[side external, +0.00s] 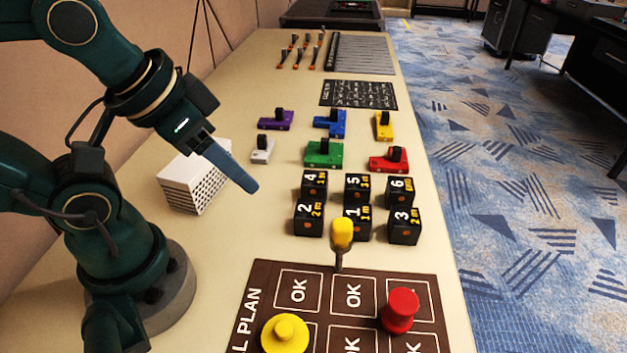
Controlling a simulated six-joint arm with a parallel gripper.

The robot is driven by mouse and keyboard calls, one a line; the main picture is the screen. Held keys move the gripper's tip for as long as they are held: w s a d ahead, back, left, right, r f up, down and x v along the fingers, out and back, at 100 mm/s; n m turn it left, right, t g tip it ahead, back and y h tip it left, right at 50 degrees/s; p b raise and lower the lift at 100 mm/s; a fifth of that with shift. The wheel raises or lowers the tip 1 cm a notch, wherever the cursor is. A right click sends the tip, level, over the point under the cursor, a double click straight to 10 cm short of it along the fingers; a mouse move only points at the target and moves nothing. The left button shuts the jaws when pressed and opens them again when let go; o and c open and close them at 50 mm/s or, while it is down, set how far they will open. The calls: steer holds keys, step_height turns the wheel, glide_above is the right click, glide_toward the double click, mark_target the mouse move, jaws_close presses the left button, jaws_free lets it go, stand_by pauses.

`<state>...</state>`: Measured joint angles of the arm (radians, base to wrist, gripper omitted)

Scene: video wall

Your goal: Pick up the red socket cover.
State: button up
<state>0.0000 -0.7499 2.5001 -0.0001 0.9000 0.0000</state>
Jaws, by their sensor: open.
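A flat red piece with a black knob (389,163), which I take for the red socket cover, lies on the table at right of centre, near the right edge. It is the red one among several coloured pieces with black knobs. My gripper (248,184) is above the table to its left, well apart from it and pointing down to the right. It is seen nearly side-on, open, with nothing visible in it.
Green (323,154), white (262,151), blue (330,124), purple (276,121) and yellow (384,127) knobbed pieces lie nearby. Numbered black cubes (357,222) stand in front. A white box (197,182) sits beneath my arm. A brown board (265,285) carries red (401,308) and yellow (285,335) knobs.

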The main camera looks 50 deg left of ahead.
steer(key=o, duration=0.5)
steer(key=shift+s, duration=0.1)
steer(key=w+d+r+n+g+h, duration=0.1)
steer(key=d+r+n+g+h, duration=0.2)
steer(key=d+r+n, duration=0.25)
steer(key=n+g+h, duration=0.5)
steer(key=g+h, duration=0.3)
steer(key=g, duration=0.2)
glide_above(403, 323)
steer(key=w+a, duration=0.4)
steer(key=a, duration=0.1)
step_height(403, 323, down, 9)
steer(key=shift+g, duration=0.3)
steer(key=f, duration=0.5)
steer(key=s+d+f, duration=0.1)
steer(key=f, duration=0.2)
steer(key=shift+f, duration=0.15)
steer(key=shift+x, duration=3.3)
